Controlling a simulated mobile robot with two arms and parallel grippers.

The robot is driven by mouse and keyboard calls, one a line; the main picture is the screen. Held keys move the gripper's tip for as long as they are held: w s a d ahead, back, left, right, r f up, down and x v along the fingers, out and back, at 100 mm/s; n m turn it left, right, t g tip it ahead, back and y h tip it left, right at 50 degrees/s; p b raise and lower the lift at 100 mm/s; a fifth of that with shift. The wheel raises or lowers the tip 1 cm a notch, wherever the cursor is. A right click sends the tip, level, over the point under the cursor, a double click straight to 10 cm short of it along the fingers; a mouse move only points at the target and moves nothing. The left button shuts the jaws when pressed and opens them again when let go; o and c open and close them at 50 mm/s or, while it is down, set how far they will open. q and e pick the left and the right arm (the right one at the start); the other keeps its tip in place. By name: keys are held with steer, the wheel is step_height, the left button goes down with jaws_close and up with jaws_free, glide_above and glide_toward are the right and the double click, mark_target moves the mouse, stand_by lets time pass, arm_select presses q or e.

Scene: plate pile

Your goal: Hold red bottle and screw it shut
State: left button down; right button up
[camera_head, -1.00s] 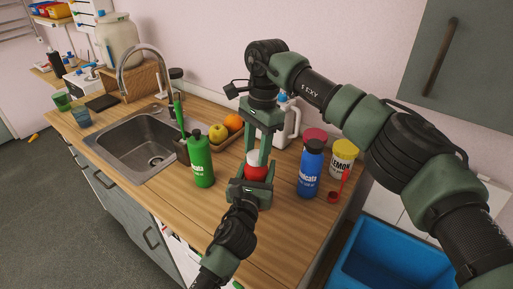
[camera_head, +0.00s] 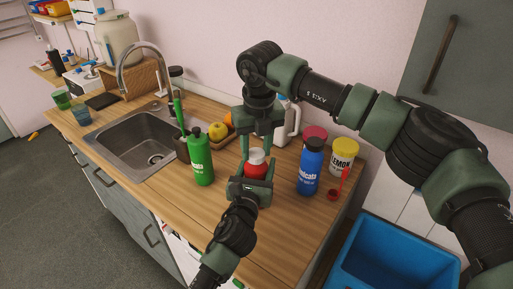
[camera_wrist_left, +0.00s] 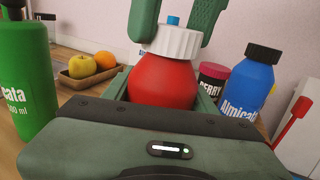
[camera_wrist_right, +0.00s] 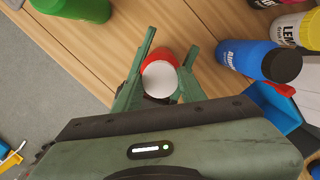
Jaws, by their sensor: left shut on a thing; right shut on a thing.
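The red bottle (camera_head: 256,171) stands upright on the wooden counter, and its red body shows large in the left wrist view (camera_wrist_left: 163,82). My left gripper (camera_head: 256,178) is shut around its body from the front. The white cap (camera_wrist_left: 174,41) sits on top of the bottle; in the right wrist view it shows as a white disc (camera_wrist_right: 160,78) over the red body. My right gripper (camera_head: 258,150) comes down from above and is shut on the white cap, one finger on each side. The thread under the cap is hidden.
A green bottle (camera_head: 201,160) stands to the left and a blue bottle (camera_head: 310,170) to the right. Behind them are fruit (camera_head: 217,131), a white jug and a yellow-lidded jar (camera_head: 343,155). The sink (camera_head: 150,140) is at left. The front counter is clear.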

steer(key=m, duration=0.7)
steer(key=shift+a+h, duration=0.1)
steer(key=shift+h, duration=0.3)
steer(key=m, duration=0.4)
steer(key=shift+m, duration=0.3)
steer(key=m, duration=0.5)
steer(key=shift+w+g+h, duration=0.1)
steer(key=shift+g+h, duration=0.3)
steer(key=m, duration=0.4)
steer(key=shift+m+g, duration=0.3)
steer(key=o, duration=1.4)
steer(key=r, duration=0.4)
steer(key=a+r, duration=0.1)
steer(key=r, duration=0.7)
steer(key=shift+a, duration=0.2)
arm_select(q)
steer(key=shift+c, duration=2)
jaws_free()
arm_select(e)
steer(key=shift+f, duration=0.1)
